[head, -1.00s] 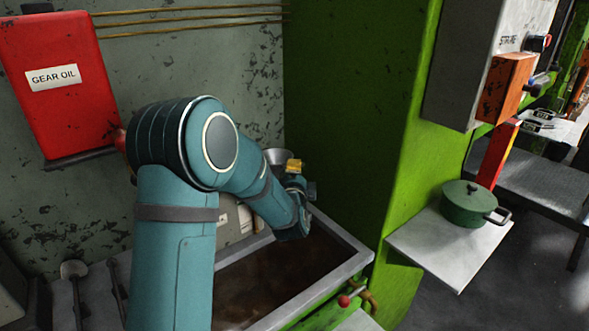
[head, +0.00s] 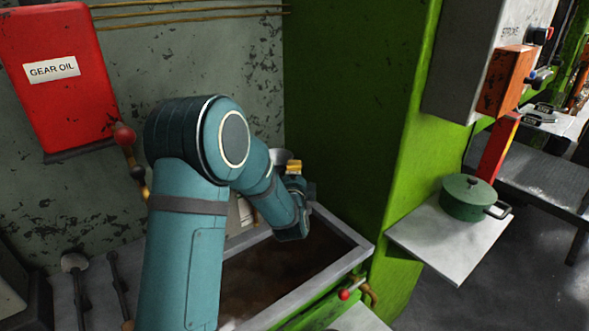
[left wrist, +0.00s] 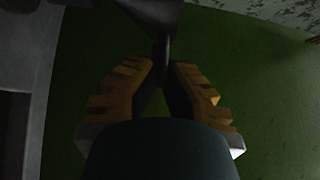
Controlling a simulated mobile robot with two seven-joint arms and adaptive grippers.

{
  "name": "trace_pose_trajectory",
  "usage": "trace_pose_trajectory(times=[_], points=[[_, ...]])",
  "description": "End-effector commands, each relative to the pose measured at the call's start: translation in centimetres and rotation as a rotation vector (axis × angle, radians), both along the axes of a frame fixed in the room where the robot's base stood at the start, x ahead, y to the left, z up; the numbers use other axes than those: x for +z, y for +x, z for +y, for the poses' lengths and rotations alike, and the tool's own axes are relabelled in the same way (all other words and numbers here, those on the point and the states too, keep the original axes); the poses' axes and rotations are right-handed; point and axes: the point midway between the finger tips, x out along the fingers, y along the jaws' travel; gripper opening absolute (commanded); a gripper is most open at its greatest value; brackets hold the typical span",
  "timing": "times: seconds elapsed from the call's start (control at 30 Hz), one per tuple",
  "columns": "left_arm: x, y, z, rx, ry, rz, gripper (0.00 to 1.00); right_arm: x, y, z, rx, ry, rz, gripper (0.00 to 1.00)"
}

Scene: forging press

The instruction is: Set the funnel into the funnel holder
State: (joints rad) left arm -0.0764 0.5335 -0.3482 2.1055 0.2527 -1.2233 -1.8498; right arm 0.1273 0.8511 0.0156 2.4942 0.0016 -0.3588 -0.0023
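The funnel (head: 279,156) is a grey metal cone, seen small beside the yellow fingertips in the head view. In the left wrist view the funnel (left wrist: 150,10) is dark at the top edge, with its narrow stem running down between the fingers. My left gripper (head: 293,167) is over the far end of the trough. In the left wrist view my left gripper (left wrist: 162,72) appears closed around the stem. I cannot make out a funnel holder; my arm hides part of the back wall. My right gripper is not in view.
A dark-filled trough (head: 345,245) with a grey rim lies below my arm. A green press wall (head: 350,110) rises close to the right of the gripper. A green pot (head: 468,198) stands on a shelf (head: 440,240). A red gear oil can (head: 65,100) is at upper left.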

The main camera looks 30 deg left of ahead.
Motion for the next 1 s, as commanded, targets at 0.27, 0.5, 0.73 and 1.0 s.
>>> trace_pose_trajectory(times=[0.27,0.5,0.73,1.0], points=[[-0.61,0.0,0.03,0.0,0.001,0.0,0.0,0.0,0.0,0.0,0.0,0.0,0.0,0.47],[-0.97,-0.01,0.04,0.0,0.001,0.0,0.0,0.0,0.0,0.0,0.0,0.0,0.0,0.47],[-0.98,0.0,0.03,0.0,0.0,-0.001,0.0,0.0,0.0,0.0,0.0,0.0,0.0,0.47],[-0.98,-0.01,0.02,0.0,0.0,-0.001,0.39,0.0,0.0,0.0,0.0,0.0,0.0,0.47]])
